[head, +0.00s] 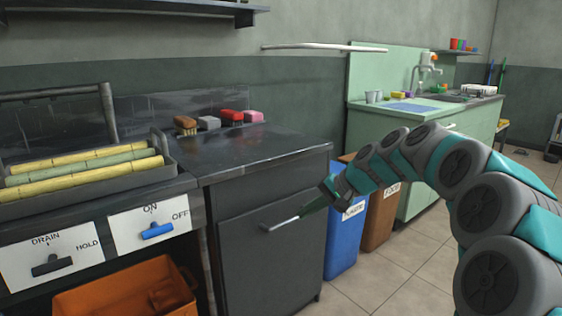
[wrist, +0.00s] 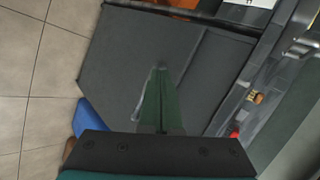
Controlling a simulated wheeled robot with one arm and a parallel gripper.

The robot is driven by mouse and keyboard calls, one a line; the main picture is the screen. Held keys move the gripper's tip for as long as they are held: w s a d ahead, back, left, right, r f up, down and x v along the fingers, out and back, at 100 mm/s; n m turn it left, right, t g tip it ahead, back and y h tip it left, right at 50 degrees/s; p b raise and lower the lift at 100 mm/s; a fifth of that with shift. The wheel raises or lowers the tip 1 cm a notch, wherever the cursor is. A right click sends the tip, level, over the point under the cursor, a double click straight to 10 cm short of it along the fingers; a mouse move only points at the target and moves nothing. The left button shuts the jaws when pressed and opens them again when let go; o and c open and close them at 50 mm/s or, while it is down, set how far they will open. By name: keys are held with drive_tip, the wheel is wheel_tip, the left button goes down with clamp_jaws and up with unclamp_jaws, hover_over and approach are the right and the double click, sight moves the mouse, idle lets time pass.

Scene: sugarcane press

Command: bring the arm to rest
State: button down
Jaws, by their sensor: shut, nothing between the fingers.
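My gripper (head: 303,212) is at the end of my teal and grey arm, which reaches in from the right in the head view. It is in front of the dark cabinet (head: 262,265), near the right end of the door's metal bar handle (head: 280,222). I cannot tell whether it touches the handle. In the wrist view the green fingers of my gripper (wrist: 160,68) are together and empty, pointing at the grey cabinet front (wrist: 120,60). Part of the handle (wrist: 138,103) shows beside the fingers.
A blue bin (head: 343,245) and a brown bin (head: 380,215) stand right of the cabinet, close to my arm. Several brushes and sponges (head: 208,123) lie on the dark counter (head: 265,147). Yellow canes (head: 80,180) lie in a tray at left. An orange crate (head: 125,295) sits below. Tiled floor (head: 400,275) is open.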

drive_tip(key=s+a+f+n+g+h, duration=0.1)
drive_tip(key=s+f+n+g+h, duration=0.1)
drive_tip(key=s, duration=0.8)
drive_tip(key=s+a+f+n+g+h, duration=0.1)
drive_tip(key=s+f, duration=0.1)
drive_tip(key=s, duration=0.8)
drive_tip(key=s+d+f+n+g+h, duration=0.1)
drive_tip(key=s+d+f, duration=0.3)
drive_tip(key=s, duration=0.8)
drive_tip(key=s+d+f+g+h, duration=0.2)
drive_tip(key=s+d+f+h, duration=0.2)
drive_tip(key=s, duration=0.9)
drive_tip(key=shift+d+f+n, duration=0.4)
drive_tip(key=shift+d+f, duration=0.3)
drive_tip(key=shift+d, duration=0.35)
